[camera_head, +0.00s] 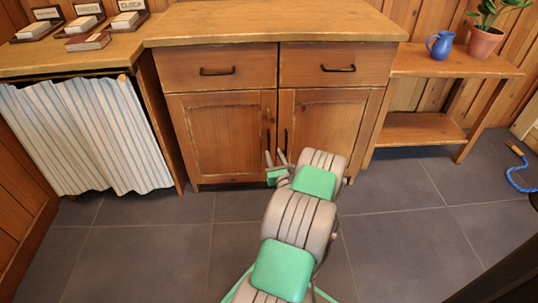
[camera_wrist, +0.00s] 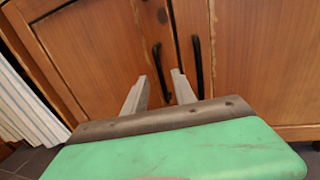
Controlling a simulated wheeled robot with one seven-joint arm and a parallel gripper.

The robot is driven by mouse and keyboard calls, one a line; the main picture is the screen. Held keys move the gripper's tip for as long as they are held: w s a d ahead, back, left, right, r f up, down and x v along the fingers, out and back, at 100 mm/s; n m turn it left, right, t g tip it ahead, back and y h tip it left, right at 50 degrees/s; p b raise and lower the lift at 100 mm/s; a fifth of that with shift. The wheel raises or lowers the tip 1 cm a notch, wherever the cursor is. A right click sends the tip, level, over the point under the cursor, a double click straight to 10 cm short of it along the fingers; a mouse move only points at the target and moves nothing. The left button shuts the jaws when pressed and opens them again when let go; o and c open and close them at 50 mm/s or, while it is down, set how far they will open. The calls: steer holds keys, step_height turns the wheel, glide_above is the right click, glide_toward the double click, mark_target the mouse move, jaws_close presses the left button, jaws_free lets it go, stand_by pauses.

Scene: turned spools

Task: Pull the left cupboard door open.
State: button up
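The left cupboard door (camera_head: 222,138) is a shut wooden panel in the cupboard's lower half. Its upright black handle (camera_head: 269,138) is near the door's right edge. In the wrist view the left door (camera_wrist: 85,50) fills the left side, and its handle (camera_wrist: 158,68) appears between my two grey fingers. My gripper (camera_wrist: 160,75) is open, with a gap on both sides of the handle. In the head view my gripper (camera_head: 276,156) is low in front of the handles. I cannot tell how deep the handle sits between the fingers.
The right door (camera_head: 320,125) is shut; its black handle (camera_wrist: 197,66) stands just right of my right finger. Two drawers (camera_head: 218,68) are shut above. A striped curtain (camera_head: 85,135) hangs at left, a low bench (camera_head: 420,128) stands at right. The tiled floor (camera_head: 400,225) in front is clear.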

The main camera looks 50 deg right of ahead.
mark_target(269, 144)
steer(key=b+x, duration=0.2)
steer(key=x, duration=0.5)
steer(key=shift+w+d+r, duration=0.1)
steer(key=shift+w+r, duration=0.05)
steer(key=shift+w, duration=0.1)
steer(key=shift+c, duration=0.3)
jaws_close()
stand_by(0.7)
